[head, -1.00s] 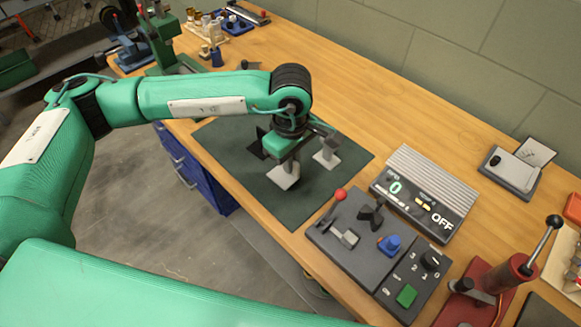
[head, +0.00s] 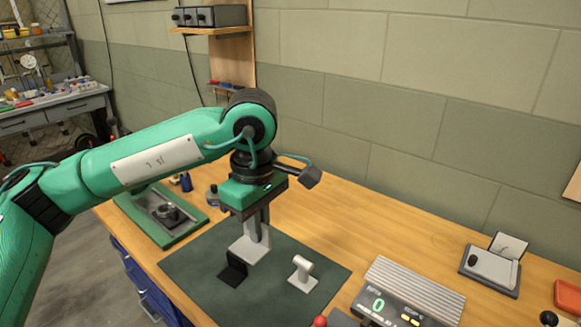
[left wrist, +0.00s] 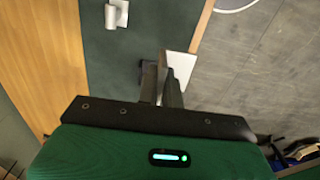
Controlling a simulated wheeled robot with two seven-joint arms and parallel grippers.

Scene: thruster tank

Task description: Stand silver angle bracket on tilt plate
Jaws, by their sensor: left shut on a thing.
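My left gripper (head: 258,208) points down over the dark green mat and is shut on a silver angle bracket (head: 248,250). The bracket's upright leg runs up between the fingers and its flat leg is at the bottom. It appears clear of the mat. In the left wrist view the bracket (left wrist: 180,64) shows as a pale plate beyond the fingers. A green unit with a grey recessed plate (head: 162,213) stands at the back left, partly behind my arm; I cannot tell whether it is the tilt plate. My right gripper is out of view.
A black bracket (head: 233,271) and a pale piece with a rounded top (head: 302,273) stand on the mat (head: 270,300). A display box (head: 410,290) is at the right. The wall (head: 400,130) rises behind the bench, whose middle back is clear.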

